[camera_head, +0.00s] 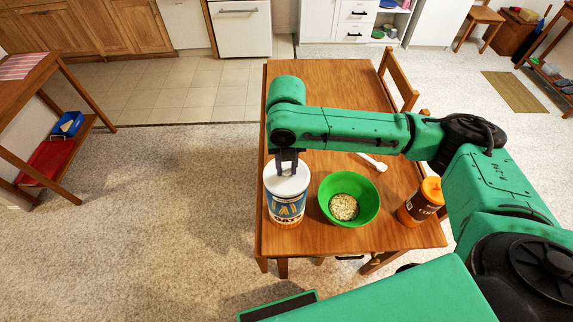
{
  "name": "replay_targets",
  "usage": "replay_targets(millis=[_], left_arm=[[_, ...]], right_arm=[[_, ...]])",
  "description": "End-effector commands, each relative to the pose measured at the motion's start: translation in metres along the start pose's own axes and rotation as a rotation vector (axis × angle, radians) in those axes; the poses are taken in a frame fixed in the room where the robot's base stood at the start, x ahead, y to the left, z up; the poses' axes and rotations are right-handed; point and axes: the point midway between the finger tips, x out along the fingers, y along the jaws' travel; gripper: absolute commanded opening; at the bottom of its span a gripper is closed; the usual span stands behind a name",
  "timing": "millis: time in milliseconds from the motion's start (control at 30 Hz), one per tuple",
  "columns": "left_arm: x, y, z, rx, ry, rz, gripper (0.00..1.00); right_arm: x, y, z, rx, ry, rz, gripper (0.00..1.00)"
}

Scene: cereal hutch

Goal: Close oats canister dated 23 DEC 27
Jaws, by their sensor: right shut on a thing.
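The oats canister (286,209), white and blue with large lettering, stands upright near the front left of the wooden table. Its date cannot be read at this size. A white round lid (288,184) covers its top; whether it is fully seated cannot be told. My right gripper (288,170) reaches down from above with its fingers at the middle of the lid and is shut on it. The part between the fingertips is hard to make out. My left gripper is not in view.
A green bowl (329,211) with oats (344,207) stands close to the canister's right. A brown canister (411,211) with an orange lid (432,190) is at the table's right. A white scoop (373,162) lies behind the bowl. A chair (398,80) stands at the right side.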

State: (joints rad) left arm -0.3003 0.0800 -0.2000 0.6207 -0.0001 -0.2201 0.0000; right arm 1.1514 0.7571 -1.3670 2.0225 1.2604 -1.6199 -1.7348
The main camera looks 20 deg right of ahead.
Motion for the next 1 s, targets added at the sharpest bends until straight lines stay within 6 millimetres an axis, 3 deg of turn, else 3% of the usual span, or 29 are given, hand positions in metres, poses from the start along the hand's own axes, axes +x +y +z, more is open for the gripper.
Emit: replay_targets(millis=[1000], left_arm=[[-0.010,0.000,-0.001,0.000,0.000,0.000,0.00]], right_arm=[[0.000,0.000,0.000,0.000,0.000,0.000,0.00]])
